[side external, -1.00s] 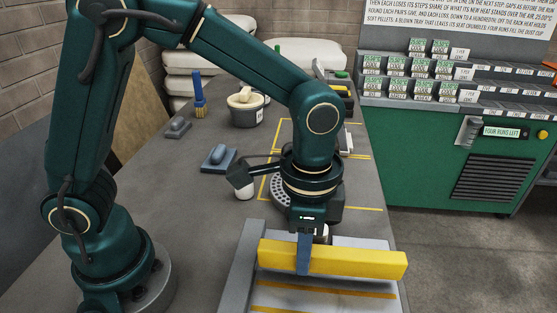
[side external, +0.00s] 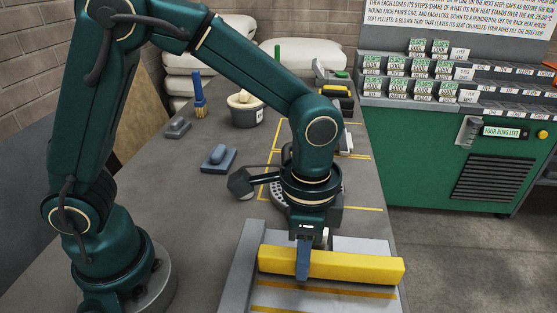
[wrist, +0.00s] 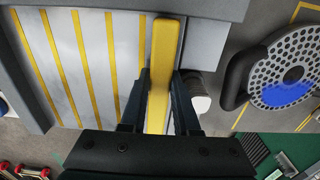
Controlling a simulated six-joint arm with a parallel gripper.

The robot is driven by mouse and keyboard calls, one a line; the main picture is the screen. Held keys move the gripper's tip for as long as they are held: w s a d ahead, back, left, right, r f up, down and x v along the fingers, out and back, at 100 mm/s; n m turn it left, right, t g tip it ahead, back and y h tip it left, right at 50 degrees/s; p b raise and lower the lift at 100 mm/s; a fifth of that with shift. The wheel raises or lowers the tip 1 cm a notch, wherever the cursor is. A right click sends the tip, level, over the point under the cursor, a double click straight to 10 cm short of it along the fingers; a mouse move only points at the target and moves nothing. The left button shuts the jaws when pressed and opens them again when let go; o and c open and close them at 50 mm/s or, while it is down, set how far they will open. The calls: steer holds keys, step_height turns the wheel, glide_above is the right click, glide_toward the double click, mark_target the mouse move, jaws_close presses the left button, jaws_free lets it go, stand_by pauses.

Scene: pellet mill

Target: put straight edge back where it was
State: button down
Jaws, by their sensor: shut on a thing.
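The straight edge is a long yellow bar (side external: 345,266). It lies crosswise over the near tray, which is pale with yellow stripes and a grey raised border (side external: 240,268). My gripper (side external: 303,275) points down and is shut on the bar left of its middle. In the wrist view the bar (wrist: 161,75) runs between my two fingers (wrist: 158,105), beside the striped plate (wrist: 85,60). Whether the bar touches the plate or hangs just above it, I cannot tell.
A perforated round plate with a dark handle (wrist: 290,65) is close beside my gripper. A blue-handled float (side external: 218,157), a tub (side external: 245,108) and a blue brush (side external: 200,95) stand farther back. A green cabinet (side external: 440,150) is at right. The left bench is fairly clear.

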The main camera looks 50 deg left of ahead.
steer(key=shift+f, duration=0.1)
stand_by(0.3)
steer(key=c, duration=0.6)
jaws_free()
steer(key=shift+o, duration=0.2)
steer(key=o, duration=0.6)
steer(key=shift+c, duration=0.2)
steer(key=shift+w, duration=0.1)
steer(key=shift+r, duration=4.5)
